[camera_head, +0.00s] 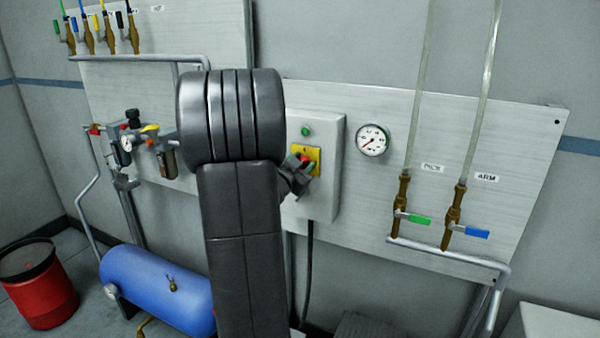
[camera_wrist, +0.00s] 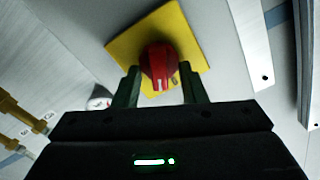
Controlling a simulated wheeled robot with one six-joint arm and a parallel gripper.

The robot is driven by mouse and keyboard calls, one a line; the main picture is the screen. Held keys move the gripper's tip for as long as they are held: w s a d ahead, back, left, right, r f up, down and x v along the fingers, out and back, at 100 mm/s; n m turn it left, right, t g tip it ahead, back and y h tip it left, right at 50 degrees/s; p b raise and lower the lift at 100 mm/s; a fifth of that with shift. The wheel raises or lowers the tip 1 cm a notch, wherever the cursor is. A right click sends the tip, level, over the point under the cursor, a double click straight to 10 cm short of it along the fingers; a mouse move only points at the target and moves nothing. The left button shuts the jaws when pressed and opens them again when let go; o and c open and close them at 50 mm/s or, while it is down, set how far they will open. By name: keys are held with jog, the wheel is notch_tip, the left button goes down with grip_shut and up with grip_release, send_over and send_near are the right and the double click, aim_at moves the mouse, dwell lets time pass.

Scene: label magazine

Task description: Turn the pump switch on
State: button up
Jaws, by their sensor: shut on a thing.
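The pump switch is a red rotary knob (camera_wrist: 159,66) on a yellow plate (camera_wrist: 190,35), seen close up in the wrist view. In the head view the yellow plate (camera_head: 314,153) sits on the front of a light grey control box (camera_head: 322,205), below a green round lamp or button (camera_head: 306,131). My gripper (camera_wrist: 160,85) has one finger on each side of the red knob and is shut on it. It also shows in the head view at the box (camera_head: 306,172), where it hides most of the knob. A pale mark shows on the knob's near end.
A pressure gauge (camera_head: 373,140) is right of the box. Brass valves with green (camera_head: 419,220) and blue (camera_head: 477,233) handles are farther right. A blue tank (camera_head: 158,285), a red bin (camera_head: 42,290) and a regulator assembly (camera_head: 140,145) are left. My arm covers the middle.

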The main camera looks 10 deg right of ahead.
jog(key=m+b, duration=0.3)
jog(key=m, duration=0.1)
jog(key=m+b, duration=0.3)
jog(key=m, duration=0.1)
jog(key=f+m+b, duration=0.1)
jog(key=m+b, duration=0.2)
jog(key=m, duration=0.1)
jog(key=shift+s+d+m, duration=0.15)
jog(key=shift+d+m, duration=0.15)
jog(key=shift+r, duration=0.1)
dwell(0.3)
jog(key=o, duration=1)
jog(key=v, duration=1.3)
jog(key=shift+s+a, duration=0.25)
jog(key=shift+s, duration=0.1)
